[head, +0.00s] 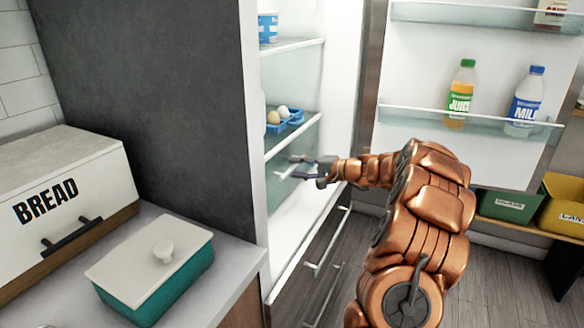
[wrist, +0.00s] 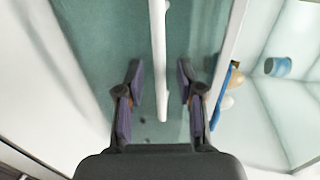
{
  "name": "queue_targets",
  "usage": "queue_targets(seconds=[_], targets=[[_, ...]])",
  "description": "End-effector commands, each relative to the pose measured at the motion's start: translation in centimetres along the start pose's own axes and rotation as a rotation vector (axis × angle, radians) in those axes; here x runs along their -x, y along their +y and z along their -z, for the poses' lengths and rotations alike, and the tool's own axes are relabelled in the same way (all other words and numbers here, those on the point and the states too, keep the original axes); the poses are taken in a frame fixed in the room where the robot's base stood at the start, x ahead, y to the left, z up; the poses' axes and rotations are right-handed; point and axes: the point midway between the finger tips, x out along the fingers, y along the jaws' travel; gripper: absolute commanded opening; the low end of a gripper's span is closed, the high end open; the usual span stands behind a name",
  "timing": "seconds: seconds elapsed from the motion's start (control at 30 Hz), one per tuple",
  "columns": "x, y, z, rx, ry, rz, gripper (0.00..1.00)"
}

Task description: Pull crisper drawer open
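The crisper drawer (head: 282,189) is the pale, translucent drawer under the egg shelf inside the open fridge. In the wrist view its greenish front (wrist: 98,35) fills the middle, and its white bar handle (wrist: 158,50) runs down the picture. My gripper (head: 299,167) reaches into the fridge at the drawer front. In the wrist view my gripper (wrist: 159,78) is open, with one finger on each side of the handle and a gap on both sides. I cannot tell how deep the fingers reach past the bar. The drawer looks closed.
The fridge door (head: 400,75) stands open at the right, holding a juice bottle (head: 460,95) and a milk bottle (head: 525,103). A blue egg tray (head: 291,124) sits on the shelf above. A bread box (head: 60,205) and a lidded teal dish (head: 165,285) stand on the left counter.

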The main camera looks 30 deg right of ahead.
Motion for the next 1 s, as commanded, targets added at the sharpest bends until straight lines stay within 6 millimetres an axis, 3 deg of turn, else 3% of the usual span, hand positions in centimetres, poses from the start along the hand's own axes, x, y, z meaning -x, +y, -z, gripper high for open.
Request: queue_targets(seconds=[0.2,0.53,0.9,1.0], targets=[[-1.8,0.1,0.2,-0.002,0.004,-0.001,0.37],[-2.1,0.1,0.2,-0.001,0.005,0.000,0.37],[-2.0,0.0,0.2,-0.001,0.005,0.000,0.00],[-2.0,0.0,0.2,-0.001,0.005,0.000,0.00]])
